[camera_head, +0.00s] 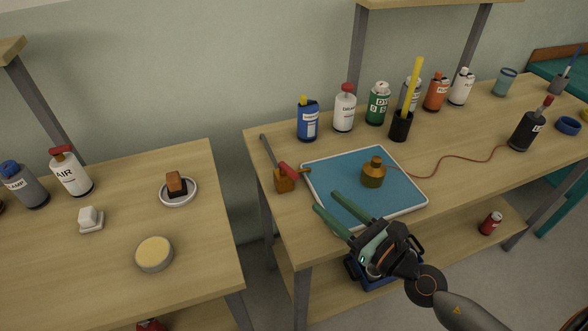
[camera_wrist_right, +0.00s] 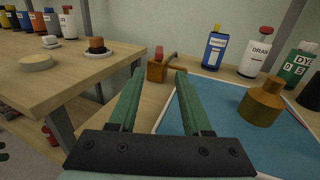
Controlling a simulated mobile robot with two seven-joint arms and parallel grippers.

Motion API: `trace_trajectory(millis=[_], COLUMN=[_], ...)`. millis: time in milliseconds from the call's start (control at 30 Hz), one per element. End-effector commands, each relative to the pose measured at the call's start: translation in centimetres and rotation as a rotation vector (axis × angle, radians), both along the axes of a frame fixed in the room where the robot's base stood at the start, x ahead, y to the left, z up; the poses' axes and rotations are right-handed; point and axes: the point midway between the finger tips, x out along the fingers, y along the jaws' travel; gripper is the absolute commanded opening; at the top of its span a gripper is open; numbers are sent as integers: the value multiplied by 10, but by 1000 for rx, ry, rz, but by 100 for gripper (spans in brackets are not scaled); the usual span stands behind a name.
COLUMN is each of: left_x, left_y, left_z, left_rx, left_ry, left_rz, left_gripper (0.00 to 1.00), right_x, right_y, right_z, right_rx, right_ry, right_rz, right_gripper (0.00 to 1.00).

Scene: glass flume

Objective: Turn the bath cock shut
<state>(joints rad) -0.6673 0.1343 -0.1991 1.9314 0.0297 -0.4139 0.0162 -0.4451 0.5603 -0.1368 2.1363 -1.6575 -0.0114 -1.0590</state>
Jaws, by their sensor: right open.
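The bath cock is a small brass block (camera_head: 285,180) with a red lever (camera_head: 289,169) on top and a short spout pointing over the edge of the blue bath (camera_head: 335,170). In the right wrist view the cock (camera_wrist_right: 157,72) shows just beyond and between the fingertips, with its red lever (camera_wrist_right: 159,53) up. My right gripper (camera_head: 327,202) is open and empty, its two green fingers over the bath's front left edge, pointing toward the cock. It is apart from the cock, to its right and nearer. My left gripper is out of view.
A brass bottle-shaped vessel (camera_head: 373,173) stands in the bath, with a red cord running right. Bottles, including a blue one (camera_head: 308,121), and a black cup (camera_head: 400,126) line the back. A thin grey rod (camera_head: 268,150) rises behind the cock. A gap separates the left table (camera_head: 215,210).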

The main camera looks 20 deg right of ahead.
Motion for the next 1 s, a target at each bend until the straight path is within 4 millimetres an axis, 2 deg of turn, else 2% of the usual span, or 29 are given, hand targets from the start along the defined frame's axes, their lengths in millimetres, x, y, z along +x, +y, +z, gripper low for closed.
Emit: trace_trajectory(millis=[33, 167, 400, 600, 800, 1000], left_x=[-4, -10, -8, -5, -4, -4], left_y=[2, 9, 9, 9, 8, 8], left_z=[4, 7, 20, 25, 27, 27], left_rx=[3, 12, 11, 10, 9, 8], left_ry=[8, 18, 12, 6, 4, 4], left_rz=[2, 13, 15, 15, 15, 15], left_gripper=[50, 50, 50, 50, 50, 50], right_x=[7, 27, 65, 91, 102, 103], right_y=[3, 11, 27, 37, 42, 42], right_z=[6, 6, 4, 2, 1, 0], right_rx=[3, 5, 6, 5, 4, 4], right_ry=[-3, -1, -1, 0, 1, 1], right_rz=[-1, -1, 0, 0, 1, 1], right_gripper=[49, 49, 49, 49, 49, 49])
